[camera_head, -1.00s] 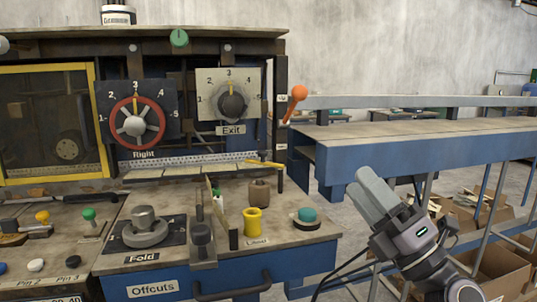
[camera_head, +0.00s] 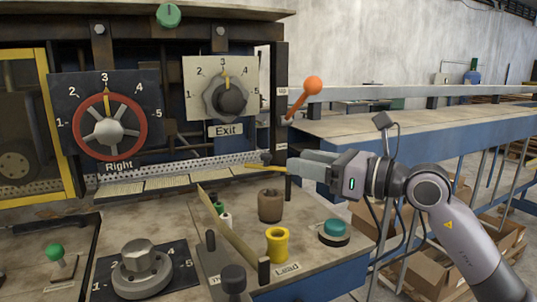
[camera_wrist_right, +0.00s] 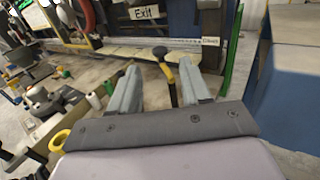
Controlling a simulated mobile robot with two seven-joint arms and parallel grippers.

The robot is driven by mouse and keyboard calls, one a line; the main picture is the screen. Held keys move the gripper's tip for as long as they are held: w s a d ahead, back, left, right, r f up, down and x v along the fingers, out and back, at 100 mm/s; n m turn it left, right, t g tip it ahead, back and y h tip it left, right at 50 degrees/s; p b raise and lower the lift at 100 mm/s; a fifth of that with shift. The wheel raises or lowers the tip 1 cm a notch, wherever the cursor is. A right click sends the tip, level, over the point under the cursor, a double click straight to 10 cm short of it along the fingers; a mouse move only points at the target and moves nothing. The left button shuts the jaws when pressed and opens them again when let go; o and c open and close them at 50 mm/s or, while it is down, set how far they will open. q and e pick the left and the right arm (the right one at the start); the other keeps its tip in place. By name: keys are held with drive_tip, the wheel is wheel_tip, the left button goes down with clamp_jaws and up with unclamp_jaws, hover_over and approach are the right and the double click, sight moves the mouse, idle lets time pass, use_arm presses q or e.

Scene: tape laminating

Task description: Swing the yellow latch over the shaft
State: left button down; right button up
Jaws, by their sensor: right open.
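The yellow latch (camera_head: 266,167) is a thin bar at the right end of the perforated strip, below the Exit dial. In the right wrist view the yellow latch (camera_wrist_right: 168,72) carries a black knob (camera_wrist_right: 159,51) and shows between my finger tips, with gaps on both sides. My right gripper (camera_head: 298,165) is open, just right of the latch, pointing left. It also shows in the right wrist view (camera_wrist_right: 157,68). I cannot tell which part is the shaft; a dark upright post (camera_head: 289,187) stands by the fingers. My left gripper is not in view.
An orange-knobbed lever (camera_head: 312,84) stands just above my right gripper. A brown pot (camera_head: 270,206), a yellow spool (camera_head: 277,245) and a teal button (camera_head: 333,232) stand on the bench below. A blue conveyor table (camera_head: 420,135) is behind my right arm.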

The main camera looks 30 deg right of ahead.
sight(269, 155)
drive_tip(key=shift+w+a+r, duration=0.15)
drive_tip(key=shift+w+a, duration=0.05)
drive_tip(key=shift+w, duration=0.15)
drive_tip(key=p+x, duration=0.2)
drive_tip(key=x, duration=0.3)
drive_tip(key=shift+a, duration=0.1)
drive_tip(key=shift+w+a, duration=0.2)
drive_tip(key=shift+w, duration=0.1)
drive_tip(key=shift+f, duration=0.2)
clamp_jaws()
